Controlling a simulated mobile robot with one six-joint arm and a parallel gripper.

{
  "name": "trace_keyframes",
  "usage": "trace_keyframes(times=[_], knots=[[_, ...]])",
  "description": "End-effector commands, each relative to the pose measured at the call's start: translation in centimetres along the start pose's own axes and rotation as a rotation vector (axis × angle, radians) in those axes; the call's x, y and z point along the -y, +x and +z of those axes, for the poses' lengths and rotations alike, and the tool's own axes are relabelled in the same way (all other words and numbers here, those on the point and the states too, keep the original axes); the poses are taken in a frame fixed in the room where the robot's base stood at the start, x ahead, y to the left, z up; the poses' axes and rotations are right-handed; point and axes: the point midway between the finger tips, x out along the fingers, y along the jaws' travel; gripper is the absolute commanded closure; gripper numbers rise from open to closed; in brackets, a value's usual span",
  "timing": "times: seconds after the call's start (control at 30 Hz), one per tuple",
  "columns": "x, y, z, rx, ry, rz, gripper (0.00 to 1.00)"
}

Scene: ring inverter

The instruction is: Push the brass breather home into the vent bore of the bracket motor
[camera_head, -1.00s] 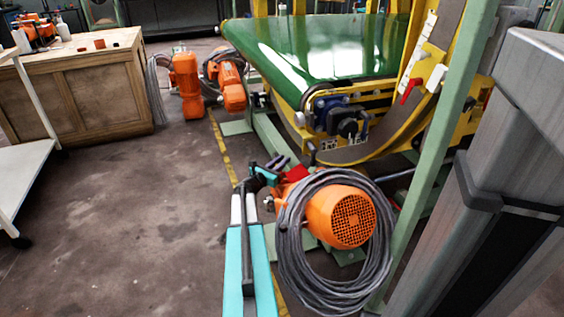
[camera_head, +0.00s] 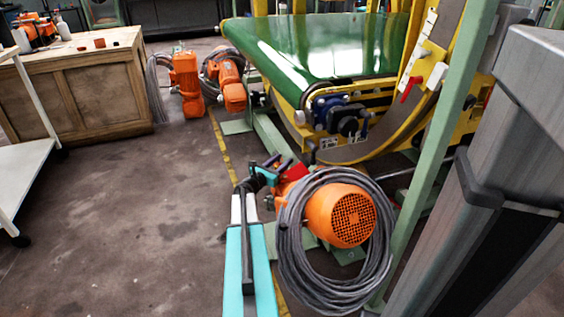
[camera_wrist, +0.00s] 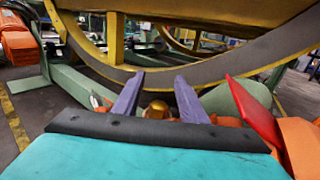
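The bracket motor (camera_head: 341,213) is orange with a round grille, and stands low in front of the green conveyor in the head view. My gripper (camera_head: 277,164), with purple fingers, is over the motor's far left end. In the wrist view my gripper (camera_wrist: 159,82) has its two fingers well apart. A rounded brass piece, which looks like the breather (camera_wrist: 158,109), shows between and below the fingers, with a gap on each side. Its lower part is hidden by the dark bar of my gripper. The vent bore is not visible, so I cannot tell how deep the breather sits.
A grey cable coil (camera_head: 291,258) hangs around the motor's near side. A red plate (camera_wrist: 256,112) stands close to the right finger. A yellow curved frame (camera_wrist: 98,47) rises beyond the fingers. A green post (camera_head: 431,165) stands right of the motor. Open floor (camera_head: 150,220) lies to the left.

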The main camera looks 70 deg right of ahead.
Motion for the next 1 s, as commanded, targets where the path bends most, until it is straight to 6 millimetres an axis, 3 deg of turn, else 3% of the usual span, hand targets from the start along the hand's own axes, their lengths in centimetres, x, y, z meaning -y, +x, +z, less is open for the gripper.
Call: trace_keyframes(times=[0.27, 0.8, 1.0], knots=[[0.0, -2.5, -0.3, -0.008, 0.004, 0.003, 0.62], [0.1, -10.9, 0.2, -0.002, 0.001, 0.002, 0.62], [0.1, -13.1, 0.1, -0.001, 0.0, 0.001, 0.62]])
